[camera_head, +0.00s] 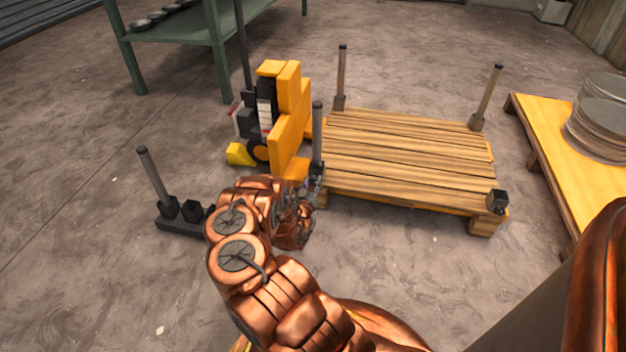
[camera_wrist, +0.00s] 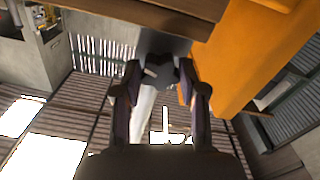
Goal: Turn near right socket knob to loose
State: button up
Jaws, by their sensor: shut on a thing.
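The wooden pallet (camera_head: 400,150) has posts at its corners. The near right socket (camera_head: 498,199) is a small black block with no post in it; I cannot make out its knob or how it is set. My gripper (camera_head: 314,186) is away from it, at the pallet's near left corner, just below the near left post (camera_head: 317,135). In the wrist view my gripper (camera_wrist: 162,78) is shut on a dark part (camera_wrist: 160,68) at the near left socket, seemingly its knob. My arm and fingers hide most of that socket.
A yellow pallet truck (camera_head: 285,115) stands close behind my gripper. A loose post with black sockets (camera_head: 160,190) is on the floor at left. A yellow table (camera_head: 560,150) with stacked discs (camera_head: 600,125) is at right. The floor before the pallet is clear.

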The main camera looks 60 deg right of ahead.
jog(key=n+p, duration=0.4)
jog(key=shift+w+a+r+n, duration=0.1)
jog(key=shift+r+n, duration=0.1)
jog(key=shift+n, duration=0.1)
jog(key=n+p, duration=0.1)
jog(key=n, duration=0.1)
jog(key=shift+f+n, duration=0.15)
jog(key=shift+n, duration=0.15)
jog(key=n, duration=0.2)
jog(key=shift+f+n, duration=0.1)
jog(key=shift+n, duration=0.3)
jog(key=n, duration=0.6)
jog(key=n+b, duration=0.1)
jog(key=n, duration=0.4)
jog(key=shift+n, duration=0.3)
jog(key=o, duration=1.2)
jog(key=shift+c, duration=0.2)
